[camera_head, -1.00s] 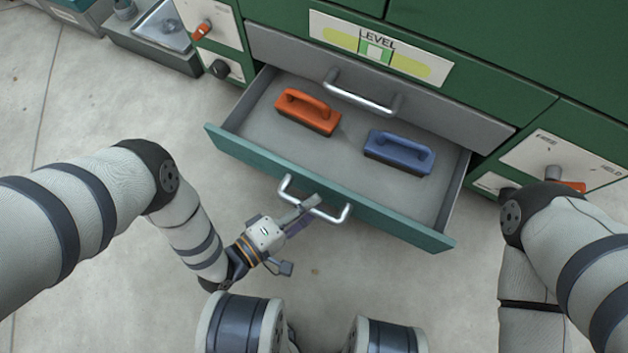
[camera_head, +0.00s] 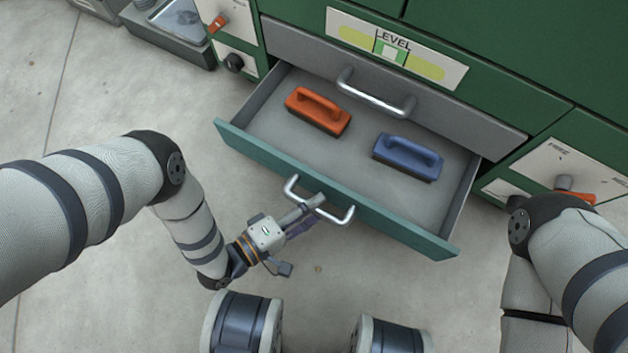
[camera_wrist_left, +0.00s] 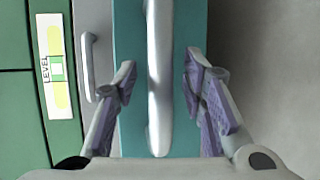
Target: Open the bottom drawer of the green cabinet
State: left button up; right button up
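The bottom drawer (camera_head: 335,190) of the green cabinet (camera_head: 500,45) stands pulled out, with a teal front and a grey inside. Its pale bar handle (camera_head: 341,216) is on the front.
An orange float-like tool (camera_head: 317,112) and a blue one (camera_head: 407,158) lie in the drawer. Panels with orange-handled knobs flank the drawer. The floor in front is bare.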

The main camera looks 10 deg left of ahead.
pick_arm(q)
jog(key=v, duration=1.1)
jog(key=shift+s+a, duration=0.15)
